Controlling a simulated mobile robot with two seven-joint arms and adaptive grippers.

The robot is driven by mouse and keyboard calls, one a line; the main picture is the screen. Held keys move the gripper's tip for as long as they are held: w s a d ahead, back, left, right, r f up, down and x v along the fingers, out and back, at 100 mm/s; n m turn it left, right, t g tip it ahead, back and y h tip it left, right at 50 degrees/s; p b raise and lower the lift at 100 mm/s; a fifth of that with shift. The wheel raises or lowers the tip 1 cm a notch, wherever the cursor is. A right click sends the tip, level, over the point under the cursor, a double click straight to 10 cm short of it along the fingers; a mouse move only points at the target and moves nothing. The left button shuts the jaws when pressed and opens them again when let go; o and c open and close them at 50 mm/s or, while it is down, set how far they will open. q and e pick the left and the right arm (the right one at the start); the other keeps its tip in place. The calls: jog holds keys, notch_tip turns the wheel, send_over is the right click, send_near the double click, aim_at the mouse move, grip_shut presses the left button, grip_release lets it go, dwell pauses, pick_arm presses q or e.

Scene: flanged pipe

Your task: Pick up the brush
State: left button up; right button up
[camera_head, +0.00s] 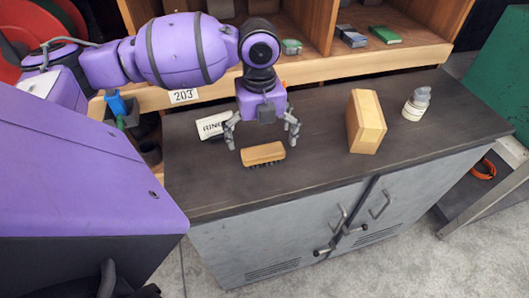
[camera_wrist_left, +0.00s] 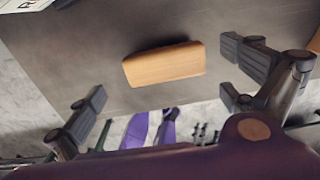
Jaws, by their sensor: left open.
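The brush (camera_head: 263,153) has a light wooden back and dark bristles facing down. It lies on the dark worktop near its front edge. My left gripper (camera_head: 261,134) is open and empty, pointing down just above and behind the brush, with one finger on each side of it. In the left wrist view the brush (camera_wrist_left: 164,65) lies ahead between the spread fingers of my left gripper (camera_wrist_left: 165,95), apart from both. My right gripper is not in view.
A white lettered box (camera_head: 212,125) lies left of the gripper. A wooden block (camera_head: 365,122) and a small white bottle (camera_head: 416,104) stand to the right on the worktop (camera_head: 320,170). Shelves with small boxes (camera_head: 385,34) are behind. The worktop between brush and wooden block is clear.

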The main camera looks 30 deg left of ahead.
aim_at(263, 150)
pick_arm(q)
jog(key=f, duration=0.4)
jog(key=shift+w+d, duration=0.15)
jog(key=shift+d, duration=0.15)
jog(key=shift+f, duration=0.25)
jog(key=c, duration=1.1)
jog(key=shift+c, duration=0.6)
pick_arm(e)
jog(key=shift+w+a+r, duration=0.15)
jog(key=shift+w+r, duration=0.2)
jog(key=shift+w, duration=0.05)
